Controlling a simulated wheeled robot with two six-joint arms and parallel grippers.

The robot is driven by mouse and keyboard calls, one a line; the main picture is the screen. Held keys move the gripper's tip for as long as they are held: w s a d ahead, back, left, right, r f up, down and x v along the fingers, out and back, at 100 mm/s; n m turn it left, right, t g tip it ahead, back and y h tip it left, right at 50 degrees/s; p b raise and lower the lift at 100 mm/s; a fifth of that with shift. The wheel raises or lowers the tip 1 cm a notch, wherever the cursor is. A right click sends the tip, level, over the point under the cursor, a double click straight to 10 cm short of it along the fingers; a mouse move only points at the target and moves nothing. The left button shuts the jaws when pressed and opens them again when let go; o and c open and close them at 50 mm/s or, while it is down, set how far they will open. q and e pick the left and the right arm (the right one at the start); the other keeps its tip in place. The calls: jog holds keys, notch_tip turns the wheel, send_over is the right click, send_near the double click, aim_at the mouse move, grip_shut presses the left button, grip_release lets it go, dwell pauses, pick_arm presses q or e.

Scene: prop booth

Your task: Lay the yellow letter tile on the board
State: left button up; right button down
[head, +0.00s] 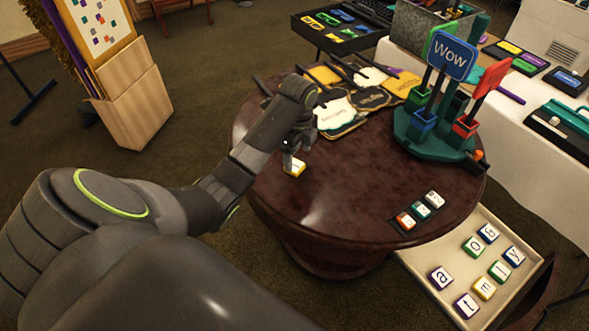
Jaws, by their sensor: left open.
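A yellow letter tile (294,170) with a white face lies on the round dark wood table, left of its middle. My left gripper (291,156) is open and points down right at the tile. Its fingers hide the tile's far side, and I cannot tell whether they are around it or just above it. A small dark board (427,221) lies near the table's right front edge with a red, a green and a grey letter tile in a row on it. My right gripper is not in view.
Paddle-shaped signs (341,117) lie along the table's back. A green holder (416,150) with upright signs, one reading "Wow" (451,56), stands at the back right. A cream tray (439,301) of several letter tiles is at lower right. The table's middle is clear.

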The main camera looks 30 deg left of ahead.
aim_at(297, 166)
pick_arm(q)
notch_tip(297, 166, down, 4)
jog(key=shift+s+r+b, duration=0.1)
jog(key=shift+s+b, duration=0.05)
jog(key=shift+b, duration=0.35)
jog(key=c, duration=1.1)
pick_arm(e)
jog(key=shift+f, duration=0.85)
pick_arm(q)
jog(key=shift+r, duration=0.15)
